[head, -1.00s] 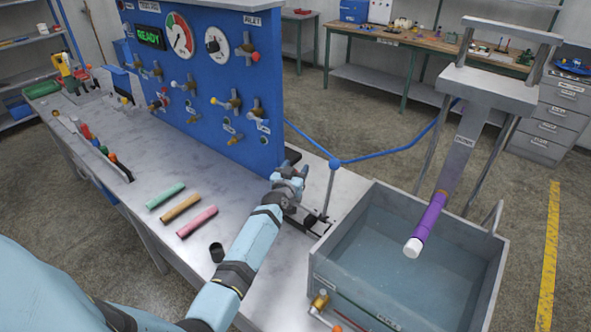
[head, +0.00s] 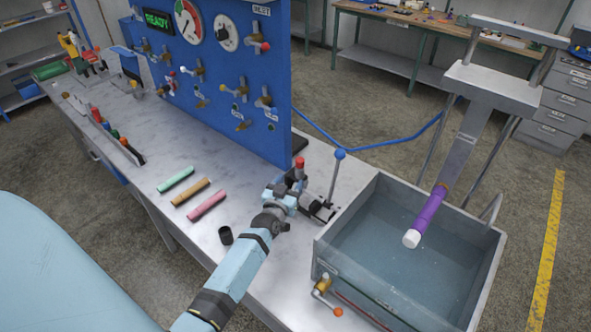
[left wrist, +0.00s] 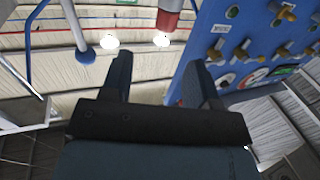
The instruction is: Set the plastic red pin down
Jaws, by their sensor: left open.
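The red pin (head: 299,163) shows in the head view just beyond my left gripper (head: 290,184), near the lower right corner of the blue panel. Its lower part is hidden by the gripper, so I cannot tell what it rests on. In the left wrist view, part of a red piece (left wrist: 168,18), likely the pin, shows at the top edge, beyond the fingertips. My left gripper (left wrist: 161,70) is open there, with nothing seen between its fingers. My right gripper is not in view.
A lever with a blue ball (head: 339,154) stands right of the gripper. A dark cup (head: 225,235) and green, orange and pink rods (head: 207,205) lie left. The blue panel (head: 255,130) rises behind.

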